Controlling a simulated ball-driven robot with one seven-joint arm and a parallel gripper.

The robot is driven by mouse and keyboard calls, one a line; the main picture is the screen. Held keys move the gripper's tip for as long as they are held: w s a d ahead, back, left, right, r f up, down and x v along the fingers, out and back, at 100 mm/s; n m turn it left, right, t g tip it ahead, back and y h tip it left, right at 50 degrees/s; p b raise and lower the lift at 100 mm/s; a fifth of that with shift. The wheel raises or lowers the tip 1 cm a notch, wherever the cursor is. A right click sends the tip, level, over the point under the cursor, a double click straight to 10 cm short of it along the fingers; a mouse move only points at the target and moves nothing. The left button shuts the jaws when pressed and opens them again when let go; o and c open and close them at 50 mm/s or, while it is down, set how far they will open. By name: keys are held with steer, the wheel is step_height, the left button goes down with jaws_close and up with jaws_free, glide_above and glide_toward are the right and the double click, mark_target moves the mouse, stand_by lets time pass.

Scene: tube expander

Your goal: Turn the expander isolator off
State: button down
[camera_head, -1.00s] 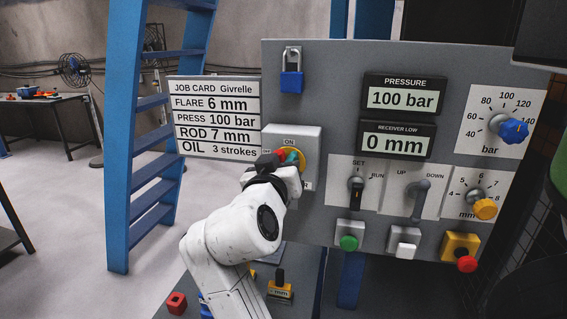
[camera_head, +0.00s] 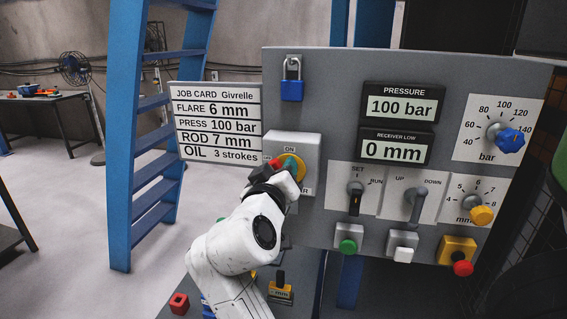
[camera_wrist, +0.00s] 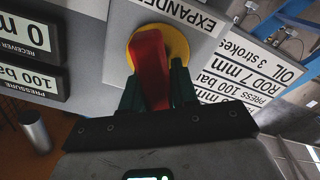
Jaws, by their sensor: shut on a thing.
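The expander isolator is a grey box (camera_head: 306,150) with an "ON" label above a yellow disc (camera_head: 299,163) and a red handle (camera_head: 273,164). My gripper (camera_head: 281,167) is at the isolator, left of the disc's centre. In the wrist view the dark green fingers of my gripper (camera_wrist: 155,82) stand on both sides of the red handle (camera_wrist: 149,58), shut on it. The yellow disc (camera_wrist: 178,42) shows behind the handle. My gripper and wrist hide the lower left of the box, so the handle's exact setting is hard to tell.
A blue padlock (camera_head: 291,90) hangs above the isolator. The job card (camera_head: 218,122) is at the left. The pressure display (camera_head: 401,107), set/run switch (camera_head: 355,194), up/down lever (camera_head: 416,203) and red button (camera_head: 463,268) are to the right. A blue ladder (camera_head: 122,150) stands at the left.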

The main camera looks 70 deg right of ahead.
steer(key=n+p, duration=0.1)
steer(key=n, duration=0.1)
steer(key=n+p, duration=0.4)
steer(key=shift+w+f+n, duration=0.1)
steer(key=shift+w+n, duration=0.2)
steer(key=n+p, duration=0.3)
steer(key=shift+f, duration=0.25)
steer(key=shift+f+n+p, duration=0.2)
steer(key=shift+n+p, duration=0.5)
steer(key=shift+n, duration=0.2)
steer(key=shift+w+f, duration=0.1)
steer(key=c, duration=1)
jaws_free()
steer(key=shift+o, duration=0.2)
steer(key=shift+a, duration=0.1)
steer(key=s+a+b, duration=0.1)
steer(key=a+b, duration=0.1)
steer(key=a, duration=0.8)
steer(key=shift+s+a+b, duration=0.3)
steer(key=shift+a+b, duration=0.05)
steer(key=shift+b, duration=0.05)
